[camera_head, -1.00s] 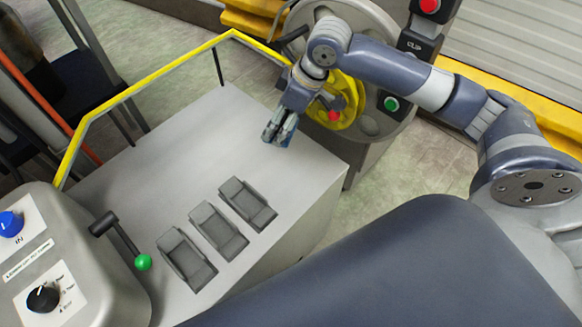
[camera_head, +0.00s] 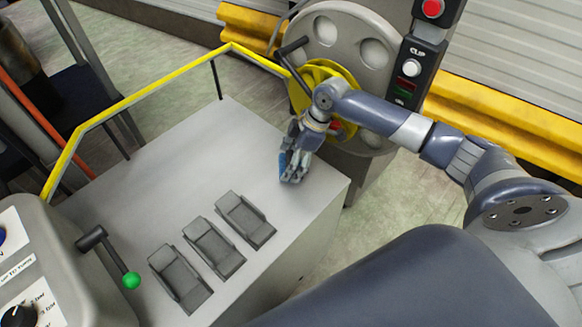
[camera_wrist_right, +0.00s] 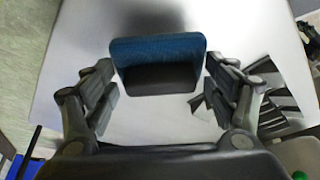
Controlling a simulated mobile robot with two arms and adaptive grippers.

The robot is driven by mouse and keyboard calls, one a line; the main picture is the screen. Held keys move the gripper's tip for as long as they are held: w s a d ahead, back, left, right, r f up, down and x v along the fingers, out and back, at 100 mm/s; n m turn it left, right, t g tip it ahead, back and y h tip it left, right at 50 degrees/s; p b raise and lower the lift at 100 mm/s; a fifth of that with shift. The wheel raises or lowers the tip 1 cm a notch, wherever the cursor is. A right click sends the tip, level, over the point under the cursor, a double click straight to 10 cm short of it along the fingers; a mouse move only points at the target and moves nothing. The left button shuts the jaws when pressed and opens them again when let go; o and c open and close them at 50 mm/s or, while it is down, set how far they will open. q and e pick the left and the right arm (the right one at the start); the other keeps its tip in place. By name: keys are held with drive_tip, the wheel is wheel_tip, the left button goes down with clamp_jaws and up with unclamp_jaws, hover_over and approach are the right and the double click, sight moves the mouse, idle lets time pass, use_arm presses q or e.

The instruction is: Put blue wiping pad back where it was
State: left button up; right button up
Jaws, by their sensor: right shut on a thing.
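The blue wiping pad (camera_wrist_right: 158,50) has a blue upper part and a dark lower part, and shows between the fingers of my right gripper (camera_wrist_right: 160,78) in the right wrist view. In the head view, my right gripper (camera_head: 292,176) points down at the right part of the grey table top (camera_head: 215,150). A small piece of the pad (camera_head: 283,162) shows blue at its left side; the fingers hide the rest. My right gripper is shut on the pad. Whether the pad touches the table I cannot tell. My left gripper is not in view.
Several grey holders (camera_head: 212,246) stand in a row along the table's near side. A lever with a green knob (camera_head: 131,281) is at lower left. A yellow rail (camera_head: 150,95) runs along the far side. A yellow wheel (camera_head: 318,82) stands behind my gripper. The table's middle is clear.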

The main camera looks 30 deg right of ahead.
drive_tip(key=shift+f, duration=1.7)
drive_tip(key=shift+f, duration=0.1)
drive_tip(key=o, duration=1.1)
drive_tip(key=v, duration=1.2)
